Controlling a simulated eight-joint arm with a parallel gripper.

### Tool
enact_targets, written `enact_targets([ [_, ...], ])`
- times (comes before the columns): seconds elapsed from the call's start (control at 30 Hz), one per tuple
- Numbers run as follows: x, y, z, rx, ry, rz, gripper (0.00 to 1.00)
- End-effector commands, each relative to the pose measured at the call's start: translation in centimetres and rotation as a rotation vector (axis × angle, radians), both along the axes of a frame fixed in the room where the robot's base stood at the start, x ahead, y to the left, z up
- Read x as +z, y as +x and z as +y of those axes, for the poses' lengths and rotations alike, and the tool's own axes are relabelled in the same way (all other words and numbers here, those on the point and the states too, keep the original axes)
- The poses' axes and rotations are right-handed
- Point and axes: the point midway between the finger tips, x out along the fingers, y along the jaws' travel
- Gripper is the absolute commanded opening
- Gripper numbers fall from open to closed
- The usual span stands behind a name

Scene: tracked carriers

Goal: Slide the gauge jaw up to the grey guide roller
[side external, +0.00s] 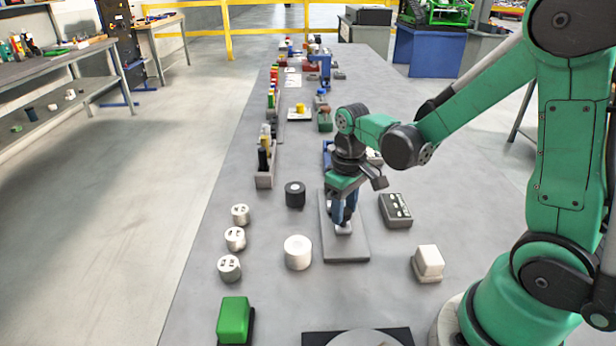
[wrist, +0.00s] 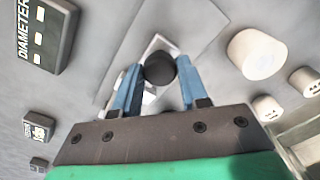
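The gauge's pale grey base plate (side external: 346,250) lies flat on the bench, with a small white jaw piece (side external: 343,229) on it. My gripper (side external: 344,217) points down over this plate. In the wrist view, its two blue fingers (wrist: 160,80) stand on either side of a round black knob (wrist: 160,68), close to it; I cannot tell whether they press on it. White parts show below the knob. A dark roller (side external: 295,194) stands left of the plate's far end, and a white cylinder (side external: 298,252) stands left of its near end. Which is the grey guide roller is unclear.
Several small white round pieces (side external: 235,239) stand in a row at the left. A dark labelled box (side external: 396,210) and a white block on a base (side external: 428,262) are to the right. A green block (side external: 233,319) is near the front. Bench between plate and cylinder is clear.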

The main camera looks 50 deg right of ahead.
Motion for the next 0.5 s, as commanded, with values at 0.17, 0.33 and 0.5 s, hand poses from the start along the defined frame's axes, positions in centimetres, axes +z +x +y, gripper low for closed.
enact_targets([
  [0.17,-0.01,0.09,-0.05,0.000,-0.003,-0.005,0.70],
  [0.33,-0.01,0.06,-0.04,0.000,-0.003,-0.004,0.70],
  [0.5,0.48,0.05,-0.03,0.000,-0.002,-0.003,0.70],
])
